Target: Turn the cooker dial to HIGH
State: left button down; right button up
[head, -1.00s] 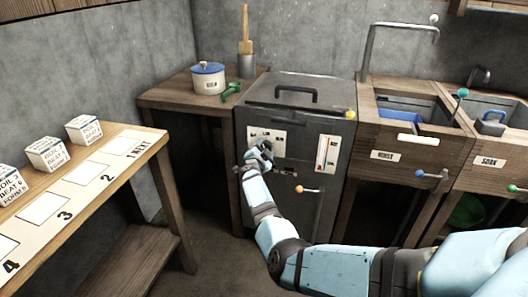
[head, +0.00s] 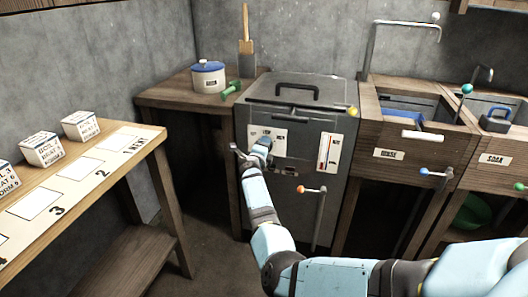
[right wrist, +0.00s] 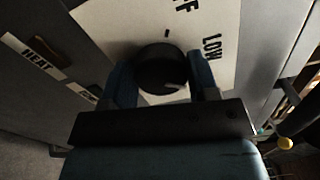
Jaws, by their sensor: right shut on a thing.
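The grey cooker (head: 290,195) stands against the back wall, with a white dial plate (head: 279,136) on its front. My right gripper (head: 262,143) reaches this plate and covers the dial in the head view. In the right wrist view the round black dial (right wrist: 162,68) sits between the two blue fingers of my right gripper (right wrist: 160,82), which is shut on it. The plate (right wrist: 130,25) shows "LOW" and part of a word ending in "FF"; HIGH is not visible. A pale mark shows on the dial's lower right, but its pointing is unclear. My left gripper is out of view.
A gauge panel (head: 329,153) and an orange-tipped lever (head: 312,190) are right of the dial. A "HEAT" label (right wrist: 45,50) shows in the wrist view. Sinks (head: 405,135) stand at right; a table with boxes (head: 80,125) stands at left.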

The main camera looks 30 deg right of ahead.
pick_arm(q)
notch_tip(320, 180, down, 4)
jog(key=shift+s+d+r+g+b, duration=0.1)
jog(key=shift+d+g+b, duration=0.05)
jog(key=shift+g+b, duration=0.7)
pick_arm(e)
jog(key=m, duration=0.4)
jog(key=shift+m, duration=0.3)
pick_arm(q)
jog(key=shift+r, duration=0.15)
pick_arm(e)
jog(key=o, duration=0.9)
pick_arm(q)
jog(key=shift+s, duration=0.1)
pick_arm(e)
jog(key=shift+s+a, duration=0.1)
